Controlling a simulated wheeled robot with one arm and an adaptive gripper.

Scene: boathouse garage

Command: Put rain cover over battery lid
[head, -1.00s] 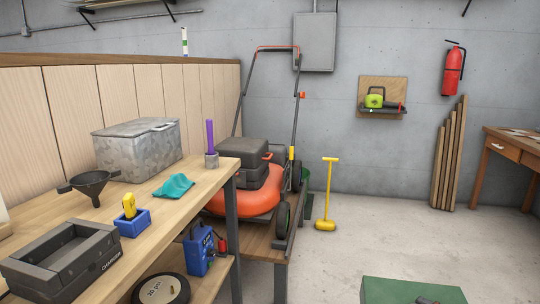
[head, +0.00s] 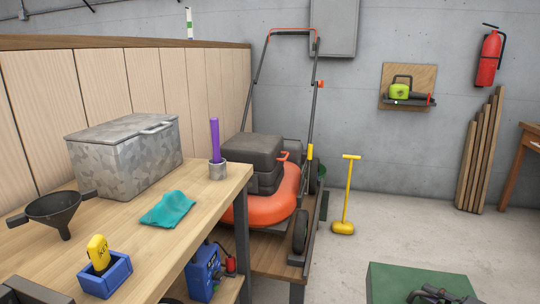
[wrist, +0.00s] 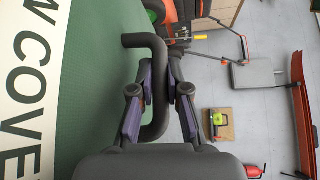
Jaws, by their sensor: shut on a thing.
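A green cover (head: 420,278) with a dark handle shows at the bottom right of the head view. In the wrist view the green cover (wrist: 98,60) fills the left side, with a white strip whose cut-off letters read "W COVE". My gripper (wrist: 160,88) is shut on the cover's bent dark handle (wrist: 140,41); part of it (head: 440,296) also shows at the head view's bottom edge. The orange mower (head: 270,195) stands on a low wooden platform, with a dark grey stepped housing (head: 252,150) on top. I cannot tell which part is the battery lid.
A workbench (head: 200,195) on the left holds a metal box (head: 125,155), funnel (head: 58,207), teal cloth (head: 168,209), blue holder (head: 105,277) and cup with a purple stick (head: 217,170). A yellow-handled tool (head: 347,195) stands right of the mower.

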